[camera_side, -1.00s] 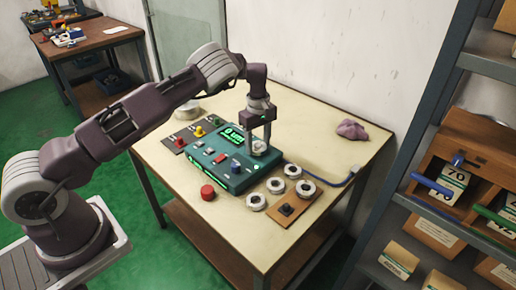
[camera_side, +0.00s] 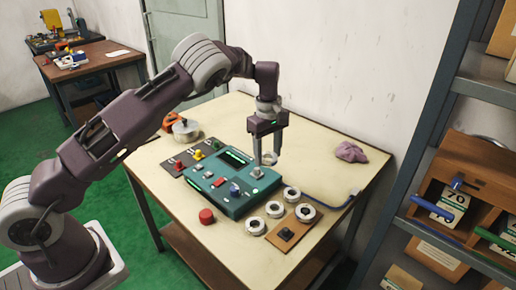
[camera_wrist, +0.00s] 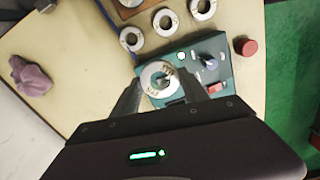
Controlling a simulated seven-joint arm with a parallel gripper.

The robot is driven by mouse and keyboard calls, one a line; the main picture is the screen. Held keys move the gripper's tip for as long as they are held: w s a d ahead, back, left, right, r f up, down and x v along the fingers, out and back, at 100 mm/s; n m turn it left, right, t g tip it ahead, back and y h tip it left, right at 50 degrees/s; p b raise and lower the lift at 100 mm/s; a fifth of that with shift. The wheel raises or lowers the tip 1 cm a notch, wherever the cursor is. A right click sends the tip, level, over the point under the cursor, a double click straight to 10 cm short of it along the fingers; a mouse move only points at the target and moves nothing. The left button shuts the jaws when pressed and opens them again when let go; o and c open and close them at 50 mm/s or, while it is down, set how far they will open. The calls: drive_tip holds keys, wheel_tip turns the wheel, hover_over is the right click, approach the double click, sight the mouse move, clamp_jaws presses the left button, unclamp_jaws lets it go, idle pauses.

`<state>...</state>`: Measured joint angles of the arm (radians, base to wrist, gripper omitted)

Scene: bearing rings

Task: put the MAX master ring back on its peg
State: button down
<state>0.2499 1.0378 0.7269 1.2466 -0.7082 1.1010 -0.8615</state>
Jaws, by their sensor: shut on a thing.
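My gripper (camera_side: 267,158) is shut on a pale metal ring (camera_wrist: 151,86), held above the right end of the teal gauge box (camera_side: 222,203). Dark marks show on the ring's face in the wrist view, but I cannot read them. In the side view the held ring (camera_side: 269,159) sits between the fingertips, just above the box's grey post (camera_side: 257,173). A dark strip (camera_side: 184,173) behind the box carries red, yellow and green-topped fittings. I cannot tell which peg is marked MAX.
Three loose rings (camera_side: 273,209) lie right of the box. Another ring (camera_side: 305,213) is on a brown board (camera_side: 277,243) with a black fitting. A red button (camera_side: 206,216) stands in front. A purple cloth (camera_side: 350,152) and a blue cable lie at right.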

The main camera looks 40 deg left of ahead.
drive_tip(key=s+d+f, duration=0.2)
drive_tip(key=s+d, duration=0.1)
drive_tip(key=d, duration=0.5)
hover_over(286, 229)
wheel_tip(286, 229, down, 2)
drive_tip(key=shift+f, duration=2.2)
drive_tip(key=shift+f, duration=0.1)
drive_tip(key=shift+f, duration=0.85)
drive_tip(key=shift+f, duration=0.35)
drive_tip(key=shift+f, duration=0.35)
drive_tip(key=c, duration=0.5)
unclamp_jaws()
